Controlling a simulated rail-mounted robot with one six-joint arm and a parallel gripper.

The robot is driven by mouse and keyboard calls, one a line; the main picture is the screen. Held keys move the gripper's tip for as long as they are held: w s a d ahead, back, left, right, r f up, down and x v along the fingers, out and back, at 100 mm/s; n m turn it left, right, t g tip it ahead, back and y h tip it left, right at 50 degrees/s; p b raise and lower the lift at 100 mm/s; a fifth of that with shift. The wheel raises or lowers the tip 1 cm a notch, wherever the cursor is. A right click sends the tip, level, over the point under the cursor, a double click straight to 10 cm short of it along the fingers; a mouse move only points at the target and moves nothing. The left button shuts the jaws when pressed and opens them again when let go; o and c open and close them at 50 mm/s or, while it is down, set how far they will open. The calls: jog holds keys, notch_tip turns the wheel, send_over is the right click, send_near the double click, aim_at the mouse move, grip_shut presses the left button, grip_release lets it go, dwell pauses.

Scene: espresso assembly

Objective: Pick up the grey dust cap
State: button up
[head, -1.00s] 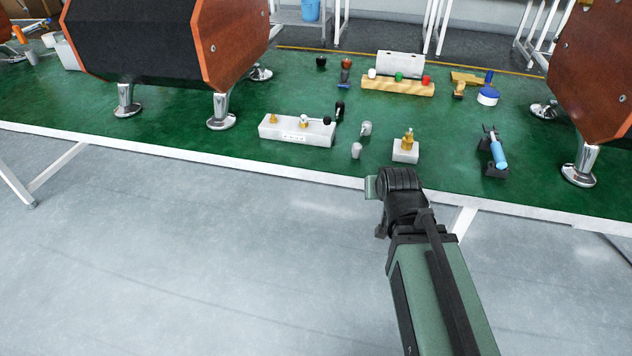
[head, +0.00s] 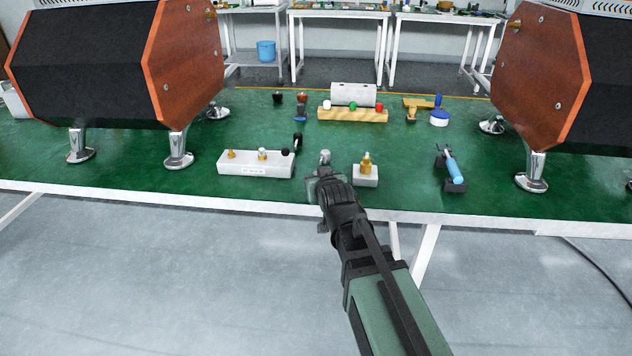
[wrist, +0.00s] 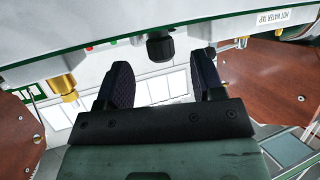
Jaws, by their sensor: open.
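A small light-grey cap-like piece (head: 325,156) stands on the green bench just beyond my gripper in the head view. A second small grey piece, seen earlier nearer the front edge, is now hidden behind my gripper. I cannot tell for sure which of the two is the grey dust cap. My gripper (head: 322,183) is over the bench's front edge, between a long white block and a small white block. In the wrist view its two dark fingers (wrist: 163,85) are apart with nothing held between them. No grey cap can be made out there.
The long white block (head: 245,168) with brass fittings lies left; the small white block (head: 366,181) with a brass fitting stands close right. A blue-handled tool (head: 454,171) lies farther right. A wooden stand (head: 340,115) is behind. Machines (head: 184,85) flank the space.

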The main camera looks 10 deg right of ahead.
jog(key=b+x, duration=0.1)
jog(key=x, duration=0.3)
jog(key=shift+w+f, duration=0.15)
jog(key=shift+w, duration=0.1)
jog(key=shift+s, duration=0.1)
jog(key=c, duration=1)
notch_tip(320, 180, up, 20)
jog(key=p, duration=2)
